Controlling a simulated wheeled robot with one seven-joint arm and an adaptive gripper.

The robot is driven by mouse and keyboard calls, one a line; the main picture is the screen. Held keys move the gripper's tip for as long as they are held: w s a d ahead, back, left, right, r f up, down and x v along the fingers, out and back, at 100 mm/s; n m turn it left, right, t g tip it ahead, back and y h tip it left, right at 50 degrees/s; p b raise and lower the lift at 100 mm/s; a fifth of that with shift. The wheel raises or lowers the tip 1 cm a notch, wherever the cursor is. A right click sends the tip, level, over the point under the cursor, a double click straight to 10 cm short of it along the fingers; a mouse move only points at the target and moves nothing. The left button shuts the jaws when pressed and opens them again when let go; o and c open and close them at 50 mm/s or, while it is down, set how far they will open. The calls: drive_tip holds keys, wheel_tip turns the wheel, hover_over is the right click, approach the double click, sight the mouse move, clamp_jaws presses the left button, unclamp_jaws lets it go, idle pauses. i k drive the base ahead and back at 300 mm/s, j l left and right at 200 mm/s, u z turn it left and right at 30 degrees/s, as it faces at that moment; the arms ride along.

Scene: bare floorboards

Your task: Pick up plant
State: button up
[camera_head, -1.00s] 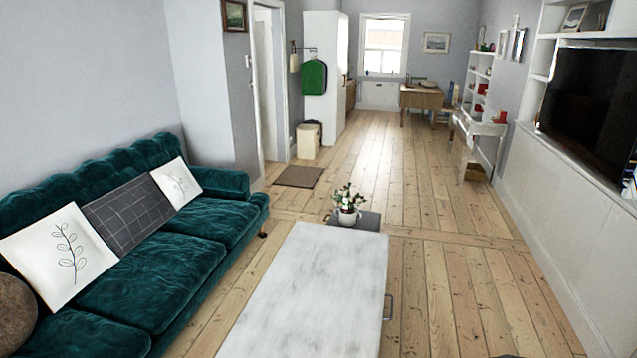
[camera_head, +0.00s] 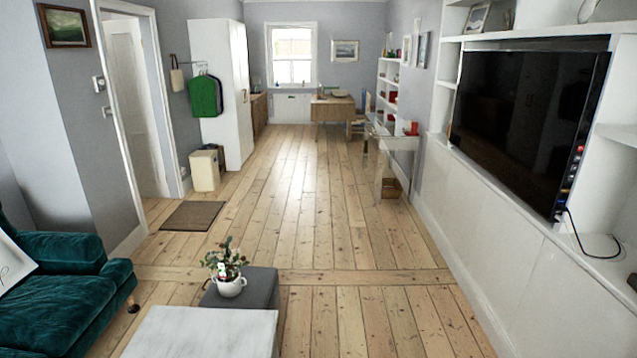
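The plant (camera_head: 227,269) is a small leafy green plant with pale flowers in a white pot. It stands upright on a dark grey block-like stool (camera_head: 258,289), just beyond the far end of the white marbled table (camera_head: 205,333). My gripper does not show in this view, so its distance from the plant cannot be told.
A teal sofa (camera_head: 62,292) is at the lower left. A white cabinet (camera_head: 500,262) with a television (camera_head: 530,120) lines the right wall. Bare floorboards (camera_head: 345,255) lie open to the right of the stool and ahead. A brown mat (camera_head: 192,215) lies by the doorway.

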sight(228, 275)
drive_tip(key=i+z, duration=0.1)
drive_tip(key=i, duration=1.95)
drive_tip(key=i+u, duration=0.85)
drive_tip(key=i+l+u, duration=0.1)
drive_tip(key=i+u, duration=0.15)
drive_tip(key=u, duration=0.15)
drive_tip(key=i+l+u, duration=0.4)
drive_tip(key=i+u, duration=0.4)
drive_tip(key=k+l, duration=0.05)
drive_tip(key=k, duration=0.05)
